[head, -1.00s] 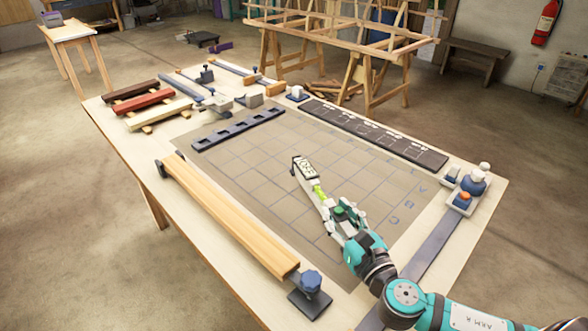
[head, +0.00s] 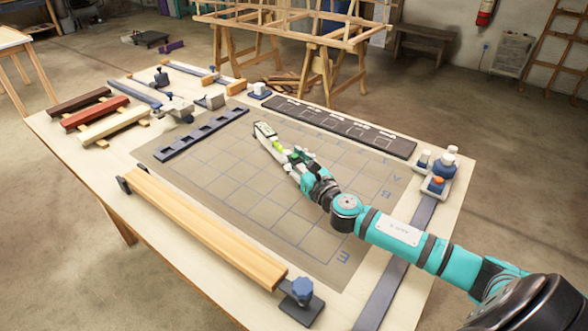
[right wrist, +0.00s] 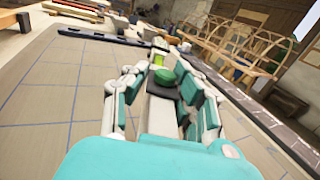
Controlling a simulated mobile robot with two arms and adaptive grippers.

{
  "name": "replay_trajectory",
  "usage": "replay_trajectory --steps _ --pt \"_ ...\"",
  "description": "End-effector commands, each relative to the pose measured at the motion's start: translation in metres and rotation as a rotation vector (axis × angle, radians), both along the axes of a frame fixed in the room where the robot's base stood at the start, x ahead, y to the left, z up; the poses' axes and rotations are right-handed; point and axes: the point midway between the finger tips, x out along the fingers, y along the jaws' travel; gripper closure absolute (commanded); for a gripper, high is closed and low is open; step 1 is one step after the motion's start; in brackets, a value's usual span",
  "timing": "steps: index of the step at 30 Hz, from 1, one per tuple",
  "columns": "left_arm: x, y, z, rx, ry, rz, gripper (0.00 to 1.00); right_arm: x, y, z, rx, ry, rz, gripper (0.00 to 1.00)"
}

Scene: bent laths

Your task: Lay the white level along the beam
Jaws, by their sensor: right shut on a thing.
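The white level (head: 265,131) is a slim bar with a dark marked face and a yellow-green vial. My right gripper (head: 285,153) is shut on it above the gridded mat. The level points away from the gripper, toward the far left. In the right wrist view the level (right wrist: 159,46) sticks out beyond the fingers (right wrist: 160,88), and its near part is hidden between them. The beam (head: 205,228) is a long pale wooden bar along the table's near left side, apart from the level. My left gripper is not in view.
A clamp with a blue knob (head: 303,290) stands at the beam's near end. A dark slotted rack (head: 200,135) and a long dark tray (head: 340,126) lie along the mat (head: 230,195). Bottles (head: 444,164) stand at the right. The mat between gripper and beam is clear.

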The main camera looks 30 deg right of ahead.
Motion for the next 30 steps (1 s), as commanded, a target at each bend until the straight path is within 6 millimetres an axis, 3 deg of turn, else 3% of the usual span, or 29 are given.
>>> replay_trajectory --steps 3,9,21,22,27,30 --pt "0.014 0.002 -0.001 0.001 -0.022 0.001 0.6 0.004 -0.001 -0.005 0.001 -0.002 0.001 1.0" --pt "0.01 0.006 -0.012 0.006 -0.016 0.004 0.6 0.004 -0.002 -0.033 0.002 -0.001 -0.001 1.0" --pt "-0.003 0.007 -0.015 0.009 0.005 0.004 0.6 0.003 -0.002 -0.038 -0.001 -0.002 0.0 1.0" --pt "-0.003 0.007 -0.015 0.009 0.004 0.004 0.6 0.003 -0.002 -0.038 0.0 0.001 0.0 0.72" --pt "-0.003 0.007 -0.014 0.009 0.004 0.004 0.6 0.003 -0.002 -0.038 0.0 0.001 0.0 0.51" --pt "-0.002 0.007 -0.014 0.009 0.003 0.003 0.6 0.003 -0.002 -0.038 0.0 0.001 0.0 0.51"
